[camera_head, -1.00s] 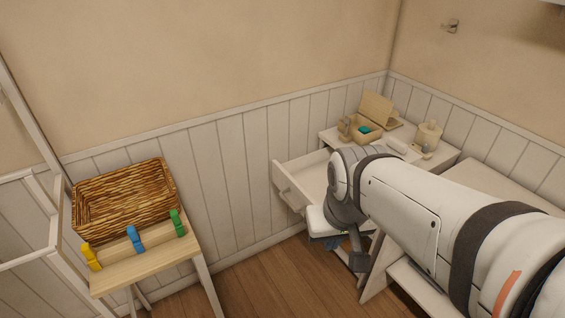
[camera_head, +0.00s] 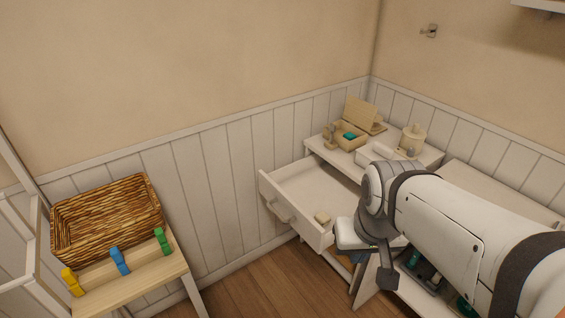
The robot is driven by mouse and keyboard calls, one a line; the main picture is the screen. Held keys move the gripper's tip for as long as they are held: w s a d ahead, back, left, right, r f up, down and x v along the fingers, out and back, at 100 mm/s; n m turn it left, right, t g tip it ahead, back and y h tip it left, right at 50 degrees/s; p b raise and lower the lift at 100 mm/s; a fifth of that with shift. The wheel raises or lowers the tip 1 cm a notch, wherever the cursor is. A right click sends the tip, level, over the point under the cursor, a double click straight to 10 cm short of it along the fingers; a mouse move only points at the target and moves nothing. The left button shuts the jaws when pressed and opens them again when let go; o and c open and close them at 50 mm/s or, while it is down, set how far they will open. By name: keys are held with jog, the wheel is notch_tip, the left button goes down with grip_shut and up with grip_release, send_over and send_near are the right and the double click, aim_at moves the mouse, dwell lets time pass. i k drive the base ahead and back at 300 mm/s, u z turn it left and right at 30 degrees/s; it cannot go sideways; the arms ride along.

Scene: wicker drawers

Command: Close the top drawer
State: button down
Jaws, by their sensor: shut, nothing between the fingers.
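The white top drawer (camera_head: 283,205) is pulled far out of the white cabinet (camera_head: 435,157), with its front and handle (camera_head: 280,212) toward the left. A small beige block (camera_head: 322,217) lies inside near the drawer's right wall. My gripper (camera_head: 387,283) hangs at the end of my arm, to the right of the drawer and lower in the picture. It appears apart from the drawer front. It looks shut and empty, though its fingertips are dark and hard to make out. My arm hides part of the cabinet front.
An open wooden box (camera_head: 348,136) and a lidded jar (camera_head: 412,138) stand on the cabinet top. Teal items (camera_head: 427,270) show in a lower compartment beneath my arm. A wicker basket (camera_head: 105,215) and coloured clips sit on a small table (camera_head: 150,275) at left. Floor is clear between.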

aim_at(295, 192)
jog(key=i, duration=0.95)
